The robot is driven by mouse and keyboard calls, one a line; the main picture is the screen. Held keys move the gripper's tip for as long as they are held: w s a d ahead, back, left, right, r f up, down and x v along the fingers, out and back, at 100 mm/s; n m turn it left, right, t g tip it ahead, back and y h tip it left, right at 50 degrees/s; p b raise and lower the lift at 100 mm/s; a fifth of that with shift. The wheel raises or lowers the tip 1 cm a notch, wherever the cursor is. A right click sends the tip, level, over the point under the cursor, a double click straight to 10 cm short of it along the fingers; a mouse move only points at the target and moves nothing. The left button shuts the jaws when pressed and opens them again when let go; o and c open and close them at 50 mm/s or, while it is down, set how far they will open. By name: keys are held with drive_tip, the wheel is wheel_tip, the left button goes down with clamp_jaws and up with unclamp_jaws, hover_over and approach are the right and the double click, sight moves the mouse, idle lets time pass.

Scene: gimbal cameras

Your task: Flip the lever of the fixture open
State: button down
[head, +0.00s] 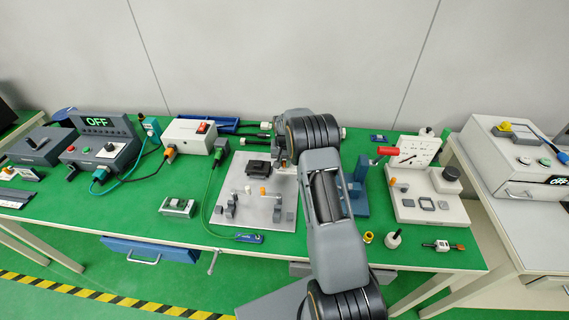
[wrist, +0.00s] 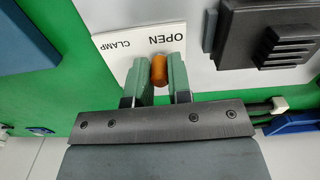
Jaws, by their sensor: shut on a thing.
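The fixture is a light grey plate (head: 268,217) on the green bench, with a black block (head: 258,167) on it. In the wrist view the plate (wrist: 200,75) and black block (wrist: 275,40) show at right. A white label reading OPEN and CLAMP (wrist: 118,45) appears upside down beside the lever. The lever's orange knob (wrist: 159,72) sits between the green fingers of my gripper (wrist: 158,62), which is shut on it. The lever's shaft is hidden. In the head view my arm covers the gripper and this knob.
A blue stand (head: 357,190) is right of the plate, near a white gauge unit with a red handle (head: 388,151). A white box with a red switch (head: 190,136) and a green cable plug (head: 221,147) are left. A small clamp block (head: 177,207) stands front left.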

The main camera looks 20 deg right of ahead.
sight(284, 161)
drive_tip(key=c, duration=1.1)
unclamp_jaws()
drive_tip(key=shift+o, duration=0.2)
drive_tip(key=shift+r, duration=0.1)
wheel_tip(284, 161, up, 14)
drive_tip(key=b, duration=0.1)
drive_tip(key=shift+f, duration=0.2)
drive_tip(key=s+a+r+n+t, duration=0.1)
drive_tip(key=s+a, duration=0.3)
drive_tip(key=s, duration=0.6)
drive_tip(key=s+a+r+n+t, duration=0.1)
drive_tip(key=s+a+r, duration=0.3)
drive_tip(key=s, duration=0.6)
drive_tip(key=s+a+r+n+t, duration=0.1)
drive_tip(key=s+a+r+n, duration=0.1)
drive_tip(key=s, duration=0.8)
drive_tip(key=shift+s+a+r+n+t, duration=0.15)
drive_tip(key=shift+s+a+n+t, duration=0.15)
drive_tip(key=shift+a+n, duration=0.5)
